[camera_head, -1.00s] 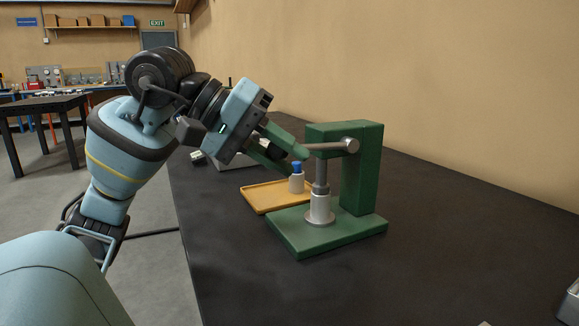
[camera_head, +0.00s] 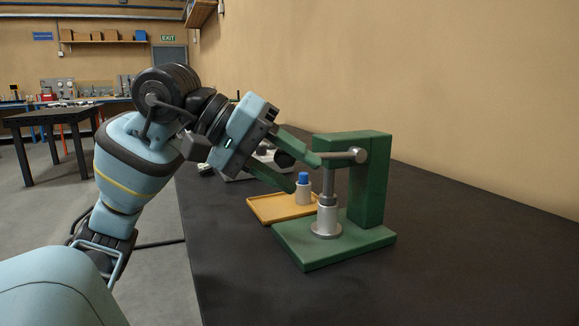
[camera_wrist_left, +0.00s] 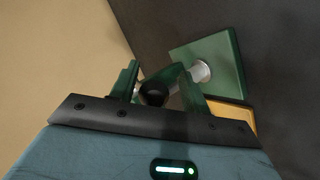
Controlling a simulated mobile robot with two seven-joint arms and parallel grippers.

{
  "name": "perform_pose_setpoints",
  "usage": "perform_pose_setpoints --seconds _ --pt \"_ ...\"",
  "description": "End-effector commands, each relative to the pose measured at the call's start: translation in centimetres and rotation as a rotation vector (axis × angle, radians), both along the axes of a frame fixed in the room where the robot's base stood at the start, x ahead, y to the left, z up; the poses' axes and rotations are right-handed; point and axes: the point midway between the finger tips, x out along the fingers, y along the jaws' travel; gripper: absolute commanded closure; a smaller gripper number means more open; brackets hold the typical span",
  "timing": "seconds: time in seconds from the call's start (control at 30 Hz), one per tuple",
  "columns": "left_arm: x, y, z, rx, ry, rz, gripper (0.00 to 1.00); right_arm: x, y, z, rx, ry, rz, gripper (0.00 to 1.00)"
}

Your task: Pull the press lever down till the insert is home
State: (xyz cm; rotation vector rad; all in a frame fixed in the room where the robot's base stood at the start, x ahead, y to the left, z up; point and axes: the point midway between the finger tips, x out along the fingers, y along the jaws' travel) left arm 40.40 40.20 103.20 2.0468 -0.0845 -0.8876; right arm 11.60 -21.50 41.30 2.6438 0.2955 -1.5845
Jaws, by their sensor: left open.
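The green press (camera_head: 372,185) stands on the bench on a flat green base. Its grey lever (camera_head: 338,157) runs left from the pivot, roughly level, to a black knob (camera_head: 285,159). My left gripper (camera_head: 305,174) is open, with its green fingers above and below the knob. The wrist view shows the knob (camera_wrist_left: 153,93) between the two fingers (camera_wrist_left: 160,90); I cannot tell whether either touches it. The grey ram (camera_head: 327,186) points down onto a pale metal cylinder (camera_head: 326,220) on the base. The insert cannot be told apart there. My right gripper is out of view.
Pale items lie behind my left gripper. The dark bench top (camera_head: 450,255) is clear to the right and front. A wall runs along the bench's far side.

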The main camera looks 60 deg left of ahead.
Motion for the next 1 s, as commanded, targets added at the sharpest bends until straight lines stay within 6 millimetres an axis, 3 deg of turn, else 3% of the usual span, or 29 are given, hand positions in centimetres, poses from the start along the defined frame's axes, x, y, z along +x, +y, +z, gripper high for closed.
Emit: perform_pose_setpoints --seconds 0.23,0.63,1.0 --pt "-0.8 0.4 0.8 -0.002 -0.005 0.002 0.53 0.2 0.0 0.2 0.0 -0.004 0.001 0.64" --pt "-5.1 2.6 4.0 -0.001 -0.003 0.001 0.53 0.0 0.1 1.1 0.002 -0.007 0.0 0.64" --pt "-5.8 2.9 4.4 0.0 0.0 0.0 0.53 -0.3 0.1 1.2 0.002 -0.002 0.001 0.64"
